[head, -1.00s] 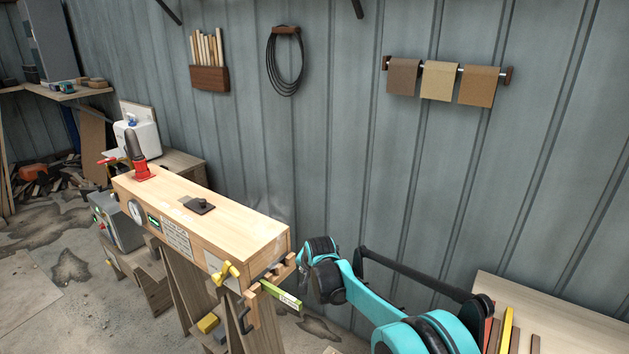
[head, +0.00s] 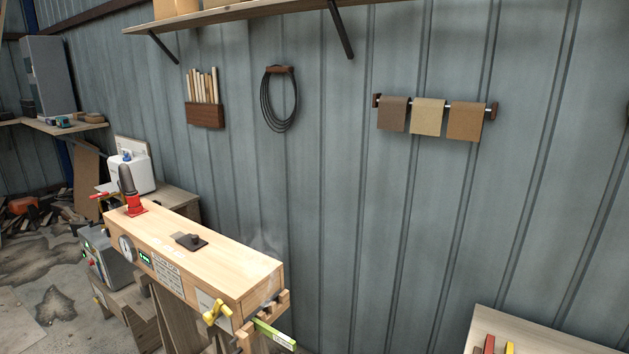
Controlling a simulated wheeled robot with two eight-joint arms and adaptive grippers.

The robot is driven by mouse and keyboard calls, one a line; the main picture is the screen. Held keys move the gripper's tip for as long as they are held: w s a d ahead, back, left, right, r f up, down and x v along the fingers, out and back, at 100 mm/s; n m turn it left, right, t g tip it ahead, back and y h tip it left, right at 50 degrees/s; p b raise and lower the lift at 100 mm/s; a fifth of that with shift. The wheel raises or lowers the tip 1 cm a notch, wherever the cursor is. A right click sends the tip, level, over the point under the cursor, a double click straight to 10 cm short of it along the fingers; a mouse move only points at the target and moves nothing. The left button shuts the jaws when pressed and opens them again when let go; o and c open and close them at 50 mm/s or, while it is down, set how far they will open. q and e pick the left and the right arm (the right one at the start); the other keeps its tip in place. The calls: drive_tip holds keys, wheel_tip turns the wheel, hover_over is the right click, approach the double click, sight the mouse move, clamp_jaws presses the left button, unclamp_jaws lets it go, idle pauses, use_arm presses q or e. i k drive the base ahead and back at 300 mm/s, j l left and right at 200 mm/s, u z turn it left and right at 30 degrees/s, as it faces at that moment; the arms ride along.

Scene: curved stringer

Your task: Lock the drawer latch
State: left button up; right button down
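A long wooden box (head: 215,248) stands at the lower left in the head view. It carries a gauge, a label plate and a red clamp-like fitting on top. A yellow knob-like part (head: 217,312) sits on its near front face, by a pale plate. A green strip (head: 273,334) sticks out at its near end, below a notched wooden piece. I cannot tell which part is the drawer latch, and no drawer can be made out. Neither of my grippers is in view.
A wooden surface (head: 545,335) with coloured strips on it is at the lower right. A shelf (head: 235,14) runs along the metal wall above. Sandpaper sheets (head: 428,116), a cable coil (head: 279,98) and a stick holder (head: 205,115) hang on the wall.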

sight(211, 316)
drive_tip(key=i+j+z, duration=0.1)
drive_tip(key=j, duration=0.3)
drive_tip(key=i+j+z, duration=0.15)
drive_tip(key=j, duration=0.25)
drive_tip(key=i+j+z, duration=0.1)
drive_tip(key=j, duration=0.3)
drive_tip(key=i+j+z, duration=0.1)
drive_tip(key=j, duration=0.3)
